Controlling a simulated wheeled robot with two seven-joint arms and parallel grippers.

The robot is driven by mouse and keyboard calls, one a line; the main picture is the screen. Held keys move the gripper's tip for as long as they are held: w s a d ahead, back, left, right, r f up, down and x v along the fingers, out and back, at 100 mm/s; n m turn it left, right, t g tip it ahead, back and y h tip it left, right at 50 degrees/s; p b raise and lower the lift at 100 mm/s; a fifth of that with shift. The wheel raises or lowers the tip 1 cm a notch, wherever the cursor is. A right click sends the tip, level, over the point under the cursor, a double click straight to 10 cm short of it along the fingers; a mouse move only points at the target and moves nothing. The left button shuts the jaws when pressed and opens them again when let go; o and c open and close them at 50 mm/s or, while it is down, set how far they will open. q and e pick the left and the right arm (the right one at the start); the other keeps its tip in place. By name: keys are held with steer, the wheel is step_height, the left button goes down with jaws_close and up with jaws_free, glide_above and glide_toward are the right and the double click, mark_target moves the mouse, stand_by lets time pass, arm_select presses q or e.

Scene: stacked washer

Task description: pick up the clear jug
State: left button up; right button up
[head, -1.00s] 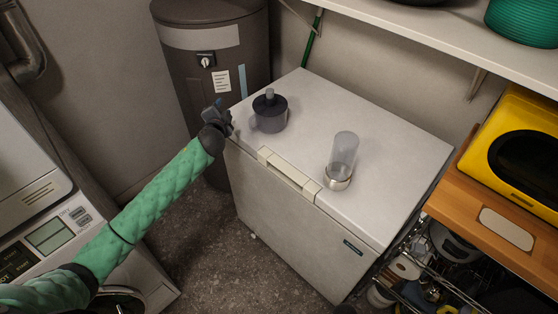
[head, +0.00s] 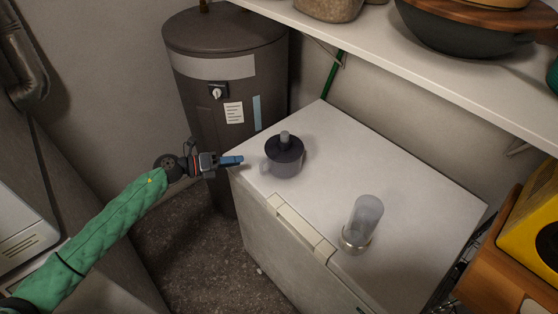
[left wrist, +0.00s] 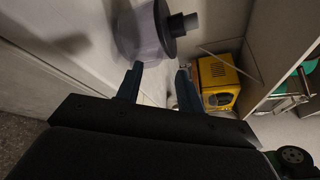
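The clear jug (head: 281,166) has a dark lid with a knob and a handle on its left side. It stands upright on the white chest top near its left end. My left gripper (head: 232,160) is at the chest's left edge, just left of the jug, with its fingers pointing toward it. In the left wrist view the jug (left wrist: 138,35) is beyond the fingertips at upper left. My left gripper (left wrist: 158,75) is open there, with nothing visible between its fingers. My right gripper is not in view.
A clear cylinder with a metal base (head: 365,219) stands on the chest (head: 400,180) right of the jug. A dark tank (head: 220,85) stands behind the gripper. A shelf (head: 430,65) with bowls overhangs the back. A yellow appliance (head: 530,230) is at right.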

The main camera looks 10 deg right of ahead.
arm_select(q)
steer(key=shift+m+g, duration=0.3)
steer(key=shift+g, duration=0.1)
steer(key=x, duration=0.5)
steer(key=p+x, duration=0.1)
steer(key=x, duration=0.2)
steer(key=shift+s+f, duration=0.25)
steer(key=shift+s, duration=0.05)
jaws_close()
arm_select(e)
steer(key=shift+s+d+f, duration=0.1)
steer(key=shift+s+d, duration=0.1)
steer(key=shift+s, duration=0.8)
